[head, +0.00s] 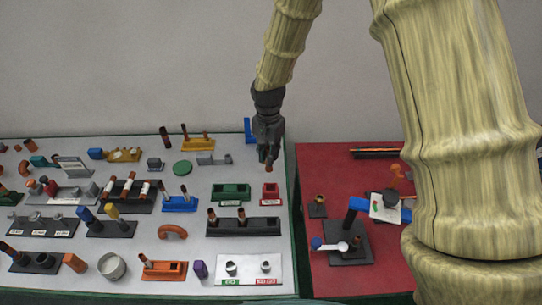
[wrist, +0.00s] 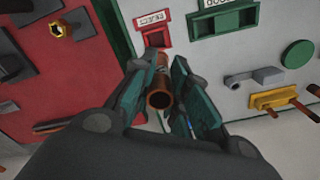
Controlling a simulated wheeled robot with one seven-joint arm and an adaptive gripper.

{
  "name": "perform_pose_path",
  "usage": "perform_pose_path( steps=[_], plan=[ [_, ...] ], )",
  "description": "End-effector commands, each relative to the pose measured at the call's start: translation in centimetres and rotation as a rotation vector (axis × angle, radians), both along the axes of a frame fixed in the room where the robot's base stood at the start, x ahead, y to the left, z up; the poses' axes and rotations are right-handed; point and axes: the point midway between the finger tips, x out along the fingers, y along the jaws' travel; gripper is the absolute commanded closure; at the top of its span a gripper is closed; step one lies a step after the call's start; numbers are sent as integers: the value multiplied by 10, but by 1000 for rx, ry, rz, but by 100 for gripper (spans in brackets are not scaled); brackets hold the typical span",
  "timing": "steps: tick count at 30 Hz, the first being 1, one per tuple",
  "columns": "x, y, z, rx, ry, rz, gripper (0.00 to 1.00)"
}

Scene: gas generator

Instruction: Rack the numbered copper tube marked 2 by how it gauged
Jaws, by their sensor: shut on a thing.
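My gripper (head: 268,148) is shut on a copper tube (head: 269,167) and holds it above the far right of the grey table. In the wrist view the tube (wrist: 160,99) sits between both fingers, its open end facing the camera. No number shows on it. Below the tube stands a small red rack (head: 271,192) with a white label; it shows ahead of the fingers in the wrist view (wrist: 155,36). A green rack (head: 231,193) with a label stands left of it in the head view. The tube is apart from both racks.
A dark block with a brass ring (head: 317,208) and a fixture with a blue post (head: 352,222) stand on the red mat (head: 325,170). A long black rack (head: 243,227) with upright copper tubes stands in front of the coloured racks. Many other parts crowd the table's left.

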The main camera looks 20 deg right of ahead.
Motion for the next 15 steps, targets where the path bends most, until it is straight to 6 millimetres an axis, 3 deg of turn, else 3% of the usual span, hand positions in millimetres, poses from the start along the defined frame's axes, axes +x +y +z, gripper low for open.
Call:
perform_pose_path(
  steps=[6,15],
  plan=[
    [-8,-2,-17,3,1,-176,100],
    [-9,-1,-23,3,0,-224,100]
  ],
)
